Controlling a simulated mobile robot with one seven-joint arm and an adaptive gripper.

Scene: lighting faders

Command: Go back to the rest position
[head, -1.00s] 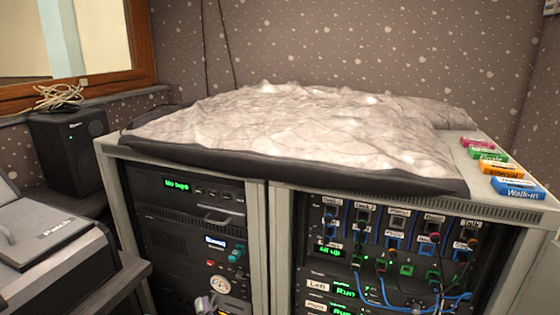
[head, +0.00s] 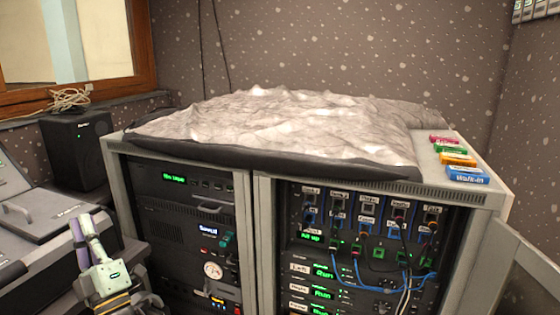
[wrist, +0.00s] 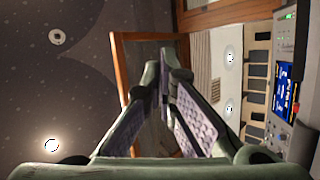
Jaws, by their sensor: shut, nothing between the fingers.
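My gripper (head: 88,220) shows at the lower left of the head view, pointing upward in front of the left rack bay and beside the grey desk. Its pale green body has purple finger pads. In the wrist view my gripper (wrist: 164,72) has its two fingers coming together at the tips, shut, with nothing between them. It appears clear of the rack cabinet (head: 262,235), though the exact gap cannot be told. The wrist view looks past the fingers to a wood-framed window (wrist: 125,50) and a panel with a blue screen (wrist: 283,85), both turned sideways.
A crumpled pale cover (head: 290,120) lies on the cabinet top. Coloured labelled blocks, including a blue Walk-in one (head: 468,175), sit at its right. A black speaker (head: 78,150) stands at left near the grey desk (head: 45,225). An open door panel (head: 520,270) juts out at right.

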